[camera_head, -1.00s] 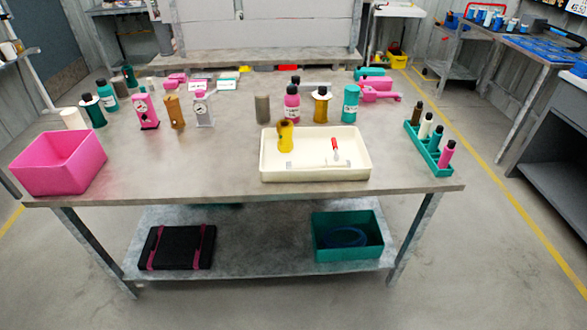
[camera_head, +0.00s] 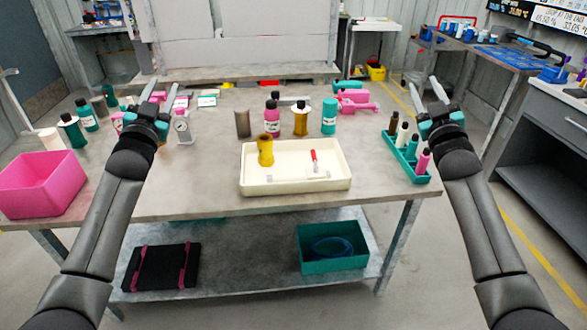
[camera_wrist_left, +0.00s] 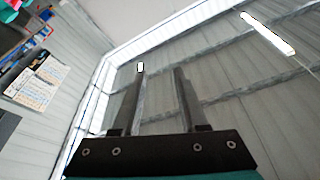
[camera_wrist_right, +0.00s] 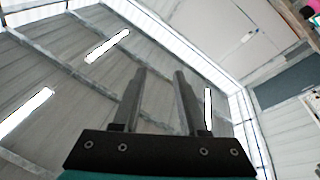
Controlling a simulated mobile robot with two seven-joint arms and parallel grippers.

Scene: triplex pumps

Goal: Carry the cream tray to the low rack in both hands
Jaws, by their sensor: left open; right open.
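The cream tray (camera_head: 296,185) sits on the table near its front edge, right of the middle in the head view. A yellow bottle (camera_head: 265,151) stands in it, and a small red-and-white item (camera_head: 314,160) lies in it. My left gripper (camera_head: 158,92) is open and empty, raised over the left part of the table. It also shows open in the left wrist view (camera_wrist_left: 160,75). My right gripper (camera_head: 424,92) is open and empty, raised above the right end of the table. It also shows open in the right wrist view (camera_wrist_right: 161,78). Neither gripper touches the tray.
A pink bin (camera_head: 42,186) stands at the table's left end. A teal holder (camera_head: 408,163) with several bottles is right of the tray. Several bottles stand behind the tray. The lower shelf (camera_head: 240,262) holds a black case (camera_head: 160,268) and a teal box (camera_head: 333,262).

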